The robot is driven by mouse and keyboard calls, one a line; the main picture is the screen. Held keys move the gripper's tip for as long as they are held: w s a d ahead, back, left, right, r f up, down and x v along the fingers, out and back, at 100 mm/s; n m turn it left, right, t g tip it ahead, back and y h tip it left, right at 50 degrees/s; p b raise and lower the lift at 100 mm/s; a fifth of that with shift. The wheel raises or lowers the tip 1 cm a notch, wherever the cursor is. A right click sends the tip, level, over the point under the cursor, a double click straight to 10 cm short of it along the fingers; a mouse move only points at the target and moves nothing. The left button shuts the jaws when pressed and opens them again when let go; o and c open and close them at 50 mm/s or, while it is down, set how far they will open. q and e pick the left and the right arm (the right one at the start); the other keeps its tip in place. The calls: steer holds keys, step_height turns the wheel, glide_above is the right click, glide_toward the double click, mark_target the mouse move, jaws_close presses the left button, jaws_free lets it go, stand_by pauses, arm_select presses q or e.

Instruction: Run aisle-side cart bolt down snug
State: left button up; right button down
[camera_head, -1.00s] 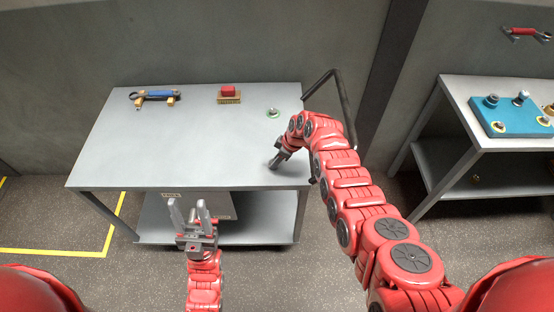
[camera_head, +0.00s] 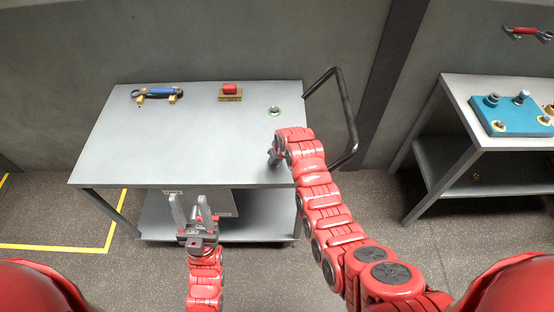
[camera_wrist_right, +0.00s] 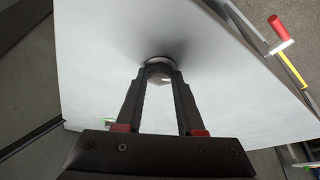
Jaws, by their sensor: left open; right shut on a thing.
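The grey cart (camera_head: 200,150) stands in front of me with a dark push handle (camera_head: 347,110) on its right side. One bolt (camera_head: 275,109) in a green ring shows at the far right of its top. My right gripper (camera_head: 272,158) is low at the front right of the cart top. In the right wrist view its fingers (camera_wrist_right: 160,78) are shut on a round metal bolt head (camera_wrist_right: 158,70) at the pale surface. The bolt's shank is hidden, so I cannot tell how snug it sits. My left gripper (camera_head: 190,208) is open and empty before the cart's front edge.
A blue-handled wrench (camera_head: 160,93) rests on yellow holders at the cart's back left. A red block on a brown base (camera_head: 230,92) sits at the back. A second bench (camera_head: 460,90) at right bears a blue plate (camera_head: 512,116). The cart top's middle is clear.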

steer(key=shift+a+f+m+b, duration=0.1)
steer(key=shift+f+m+b, duration=0.05)
steer(key=shift+m+b, duration=0.3)
steer(key=m+h+b, duration=0.1)
steer(key=m+b, duration=0.1)
steer(key=b, duration=0.1)
steer(key=m+h+b, duration=0.1)
steer(key=m+b, duration=0.2)
steer(key=b, duration=0.1)
steer(key=m+h+b, duration=0.1)
steer(key=m+b, duration=0.2)
steer(key=b, duration=0.1)
steer(key=shift+a, duration=0.4)
steer(key=shift+w+r+m+h+b, duration=0.15)
steer(key=shift+m+h+b, duration=0.35)
steer(key=shift+m+b, duration=0.5)
steer(key=shift+r, duration=0.1)
steer(key=c, duration=0.5)
jaws_free()
